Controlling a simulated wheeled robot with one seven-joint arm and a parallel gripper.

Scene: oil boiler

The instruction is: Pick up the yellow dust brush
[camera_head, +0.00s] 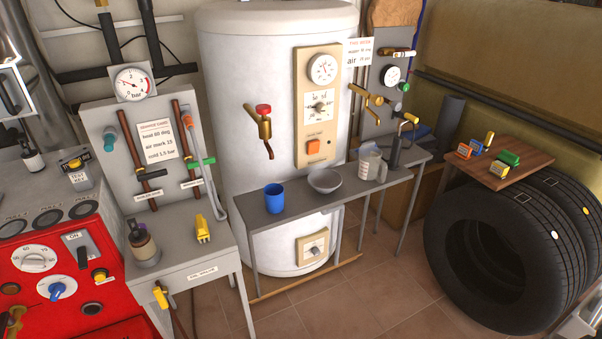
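A small yellow thing with a dark lower edge, which looks like the yellow dust brush (203,229), lies on the grey side table (185,262) at the left of the head view. It sits on the table's right half, in front of the upright grey panel and apart from the other things there. Its bristles are too small to make out clearly. My gripper is not in view.
A dark-topped jar (143,244) stands left of the brush. A grey hose (211,190) hangs behind it. A narrow grey bench (300,205) to the right holds a blue cup (274,198), a bowl (325,181) and a jug (370,162). Tiled floor (370,285) is open in front.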

